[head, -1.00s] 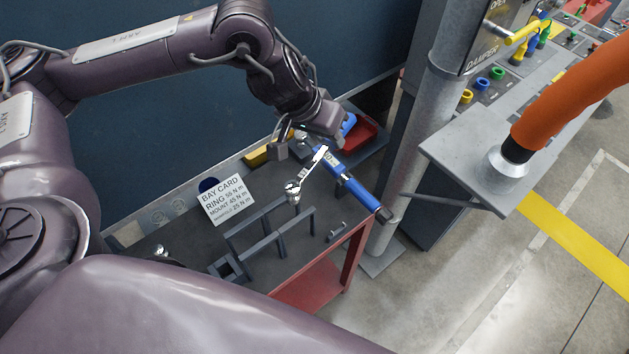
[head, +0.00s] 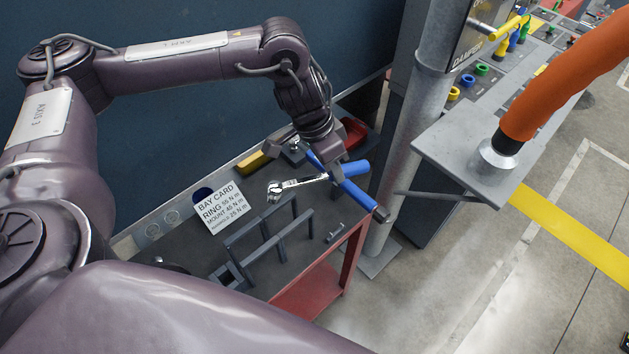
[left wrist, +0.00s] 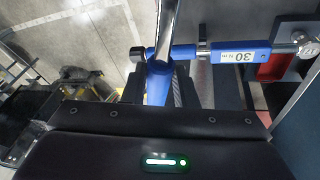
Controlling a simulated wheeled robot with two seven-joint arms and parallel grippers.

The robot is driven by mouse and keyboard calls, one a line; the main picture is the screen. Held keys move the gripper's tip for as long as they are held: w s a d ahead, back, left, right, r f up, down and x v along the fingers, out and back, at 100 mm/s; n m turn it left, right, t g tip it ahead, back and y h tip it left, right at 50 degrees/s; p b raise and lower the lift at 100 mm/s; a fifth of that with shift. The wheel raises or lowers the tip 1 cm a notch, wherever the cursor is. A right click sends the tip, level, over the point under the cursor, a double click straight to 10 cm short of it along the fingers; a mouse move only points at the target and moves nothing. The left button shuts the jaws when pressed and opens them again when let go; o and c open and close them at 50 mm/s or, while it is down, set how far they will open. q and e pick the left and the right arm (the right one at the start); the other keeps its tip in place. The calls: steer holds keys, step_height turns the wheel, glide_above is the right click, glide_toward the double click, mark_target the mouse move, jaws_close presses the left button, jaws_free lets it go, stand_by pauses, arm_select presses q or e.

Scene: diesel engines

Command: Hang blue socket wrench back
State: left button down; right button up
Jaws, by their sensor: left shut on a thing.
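My left gripper (head: 336,171) is shut on the blue socket wrench (head: 357,168) above the cart. The wrench's bright metal shaft and ratchet head point left in the head view, with the head (head: 275,190) over the cart top. In the left wrist view its blue handle (left wrist: 157,85) is near the gripper and its metal shaft runs up out of the picture. A second blue wrench (head: 358,194), labelled 30 N m in the left wrist view (left wrist: 235,57), lies across below or behind it. Whether they touch is unclear. My right gripper is not in view.
A dark two-bar rack (head: 270,240) stands on the cart (head: 315,285) beside a white bay card (head: 222,203). A red tray (head: 352,130) lies at the back. A grey post (head: 420,130) and grey bench (head: 470,150) stand to the right.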

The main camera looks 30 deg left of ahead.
arm_select(q)
steer(key=a+f+m+g+b, duration=0.1)
steer(key=f+m, duration=0.3)
steer(key=a+f+m+g+b, duration=0.1)
steer(key=f+m+g+b, duration=0.1)
steer(key=f+m, duration=0.2)
steer(key=a+f+m+g+b, duration=0.1)
steer(key=a+f+m+g, duration=0.1)
steer(key=f+m, duration=0.3)
steer(key=shift+w+f+m+b, duration=0.1)
steer(key=shift+m+b, duration=0.2)
steer(key=shift+m, duration=0.4)
steer(key=shift+f+b, duration=0.7)
steer(key=shift+f, duration=0.7)
steer(key=shift+d+f+h, duration=0.1)
steer(key=shift+f+h, duration=0.2)
steer(key=shift+f, duration=0.2)
